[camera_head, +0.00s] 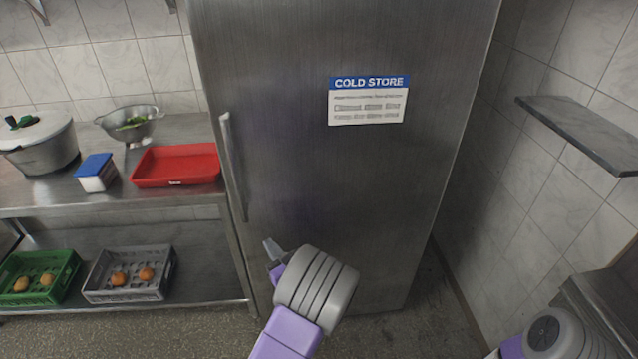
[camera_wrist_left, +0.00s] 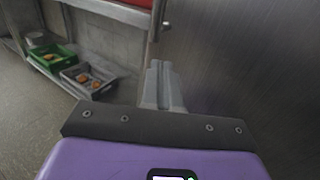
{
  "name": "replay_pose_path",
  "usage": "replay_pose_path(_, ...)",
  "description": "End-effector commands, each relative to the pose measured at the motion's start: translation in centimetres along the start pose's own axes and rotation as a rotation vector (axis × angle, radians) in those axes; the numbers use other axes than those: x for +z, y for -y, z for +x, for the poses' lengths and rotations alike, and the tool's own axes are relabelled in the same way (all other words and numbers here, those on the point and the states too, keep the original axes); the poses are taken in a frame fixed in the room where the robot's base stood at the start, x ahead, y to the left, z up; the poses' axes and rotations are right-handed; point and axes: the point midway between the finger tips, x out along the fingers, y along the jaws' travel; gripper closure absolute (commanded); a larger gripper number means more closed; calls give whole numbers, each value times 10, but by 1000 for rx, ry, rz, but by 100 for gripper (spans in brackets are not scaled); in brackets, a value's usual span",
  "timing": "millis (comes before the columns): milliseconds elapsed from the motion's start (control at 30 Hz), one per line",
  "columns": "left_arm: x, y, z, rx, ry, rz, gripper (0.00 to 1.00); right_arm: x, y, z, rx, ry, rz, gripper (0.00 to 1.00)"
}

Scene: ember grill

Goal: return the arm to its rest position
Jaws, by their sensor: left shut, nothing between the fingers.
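My left gripper (camera_head: 272,250) is in front of the lower part of the steel cold store door, right of the counter's end. In the left wrist view its two grey fingers (camera_wrist_left: 160,85) are together, with nothing between them. The purple and grey left arm comes up from the bottom of the head view. The cold store (camera_head: 330,180) is shut, with a long vertical handle (camera_head: 233,165) on its left side. The gripper is below the handle and apart from it. Part of my right arm shows at the bottom right; its gripper is out of view.
A steel counter (camera_head: 190,128) at left bears a pot (camera_head: 40,145), a colander (camera_head: 130,125), a blue-and-white box (camera_head: 97,173) and a red tray (camera_head: 177,183). Below are a green crate (camera_head: 68,284) and a grey crate (camera_head: 105,296). A wall shelf (camera_head: 580,132) juts out at right.

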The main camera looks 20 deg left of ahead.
Motion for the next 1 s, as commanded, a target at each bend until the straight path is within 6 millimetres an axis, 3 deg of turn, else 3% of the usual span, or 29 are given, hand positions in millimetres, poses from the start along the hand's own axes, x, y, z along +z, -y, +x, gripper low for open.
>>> replay_pose_path(167,-10,-8,0,28,-35,-3,100,0,0,0,0,0,0,100)
replay_pose_path(267,-39,-33,-2,116,-141,-18,100,0,0,0,0,0,0,100)
replay_pose_path(367,-86,-74,-16,273,-323,-58,100,0,0,-1,0,0,0,100)
replay_pose_path(500,-160,-133,-67,559,-626,-175,100,0,1,-3,0,0,0,100)
replay_pose_path(600,-204,-162,-123,790,-835,-305,100,0,2,-4,0,0,0,100)
replay_pose_path(667,-223,-170,-158,932,-945,-401,100,0,2,-4,0,0,0,100)
replay_pose_path(800,-252,-166,-234,1258,-1139,-673,100,0,2,-6,0,0,0,100)
replay_pose_path(900,-261,-148,-273,1482,-1211,-908,100,0,3,-7,0,0,0,100)
replay_pose_path(1000,-264,-126,-294,1686,-1216,-1164,100,0,3,-8,0,0,0,100)
